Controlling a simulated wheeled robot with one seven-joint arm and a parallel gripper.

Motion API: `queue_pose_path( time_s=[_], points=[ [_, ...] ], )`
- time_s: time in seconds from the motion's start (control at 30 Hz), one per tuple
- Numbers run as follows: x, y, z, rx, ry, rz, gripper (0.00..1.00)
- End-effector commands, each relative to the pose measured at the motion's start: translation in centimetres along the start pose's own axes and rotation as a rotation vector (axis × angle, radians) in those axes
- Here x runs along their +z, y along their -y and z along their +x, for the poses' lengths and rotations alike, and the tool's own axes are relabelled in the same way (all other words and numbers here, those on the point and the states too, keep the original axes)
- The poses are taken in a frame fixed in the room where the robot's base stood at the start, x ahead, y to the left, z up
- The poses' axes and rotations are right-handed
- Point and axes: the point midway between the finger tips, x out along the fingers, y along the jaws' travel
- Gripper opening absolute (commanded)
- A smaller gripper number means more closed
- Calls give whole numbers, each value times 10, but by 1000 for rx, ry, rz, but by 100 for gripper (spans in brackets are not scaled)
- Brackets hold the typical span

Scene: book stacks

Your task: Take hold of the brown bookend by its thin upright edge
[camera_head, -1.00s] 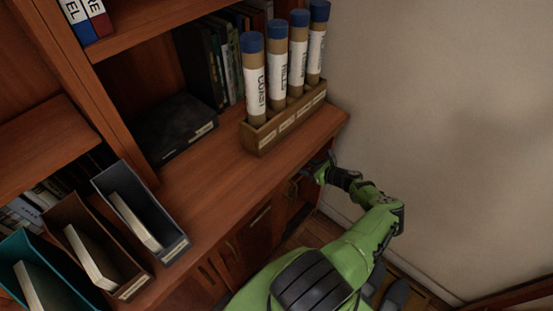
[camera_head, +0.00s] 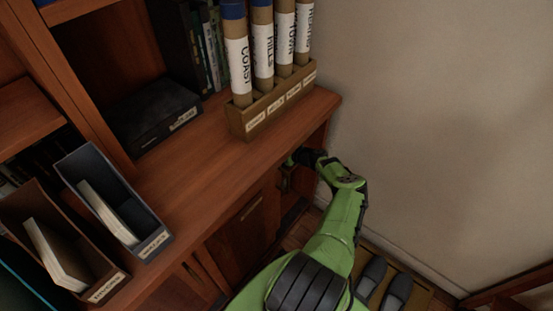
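I cannot make out a brown bookend in this view. My gripper (camera_head: 293,160) is at the end of my green arm, low at the right end of the wooden counter (camera_head: 205,180). It is at or just inside a dark opening under the counter's front edge. The fingers are small, dark and partly hidden, so I cannot tell whether they are open or shut or touch anything. What lies inside the opening is mostly hidden.
A wooden rack (camera_head: 252,124) of labelled tubes stands on the counter above my gripper. A black box (camera_head: 155,118) lies further left. A grey magazine file (camera_head: 140,215) and a brown one (camera_head: 20,205) stand at left. Slippers (camera_head: 371,275) lie on the floor near the wall.

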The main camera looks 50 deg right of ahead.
Motion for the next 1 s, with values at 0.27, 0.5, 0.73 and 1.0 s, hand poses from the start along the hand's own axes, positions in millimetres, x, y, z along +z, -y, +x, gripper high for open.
queue_pose_path(
  time_s=[0.27,0.5,0.73,1.0],
  points=[
    [1,0,-1,0,0,0,19],
    [1,0,-1,0,0,0,0],
    [1,0,-1,1,0,0,0],
    [0,0,-1,1,0,0,0]
  ],
)
